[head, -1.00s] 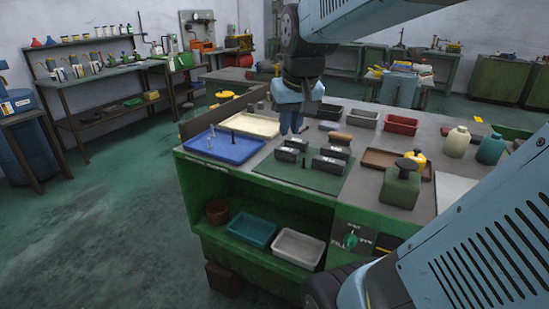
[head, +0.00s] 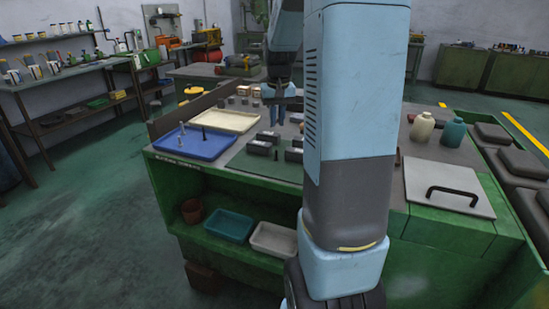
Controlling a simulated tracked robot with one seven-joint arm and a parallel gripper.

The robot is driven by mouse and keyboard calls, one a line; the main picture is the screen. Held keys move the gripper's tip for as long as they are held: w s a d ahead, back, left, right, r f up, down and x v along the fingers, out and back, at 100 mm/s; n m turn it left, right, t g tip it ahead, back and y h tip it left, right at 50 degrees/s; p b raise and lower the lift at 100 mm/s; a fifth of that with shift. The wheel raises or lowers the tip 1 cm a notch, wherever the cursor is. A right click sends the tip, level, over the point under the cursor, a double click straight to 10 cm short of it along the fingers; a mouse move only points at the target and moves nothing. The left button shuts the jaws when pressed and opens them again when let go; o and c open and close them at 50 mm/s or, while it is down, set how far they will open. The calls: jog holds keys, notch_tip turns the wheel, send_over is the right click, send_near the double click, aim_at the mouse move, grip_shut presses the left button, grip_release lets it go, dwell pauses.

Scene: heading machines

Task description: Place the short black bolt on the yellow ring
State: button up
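My gripper (head: 276,116) points down over the back middle of the bench, behind the dark blocks. A slim black bolt (head: 204,133) stands upright in the blue tray (head: 213,153), left of my gripper. A small dark upright piece (head: 277,155) stands among the blocks on the green mat; I cannot tell if it is a bolt. I cannot make out a yellow ring; my arm hides the middle right of the bench.
Dark grey blocks (head: 259,148) stand on the mat. Pale bolts (head: 182,128) stand in the blue tray, with a cream tray (head: 225,121) behind. Cream (head: 422,128) and teal (head: 453,133) bottles stand at right. Teal (head: 229,226) and grey (head: 273,239) bins sit on the shelf below.

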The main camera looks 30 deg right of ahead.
aim_at(276, 151)
jog(key=f, duration=0.4)
jog(key=w+f, duration=0.1)
jog(key=f, duration=0.8)
jog(key=shift+w+d, duration=0.2)
jog(key=shift+d, duration=0.05)
jog(key=shift+r, duration=0.1)
grip_shut()
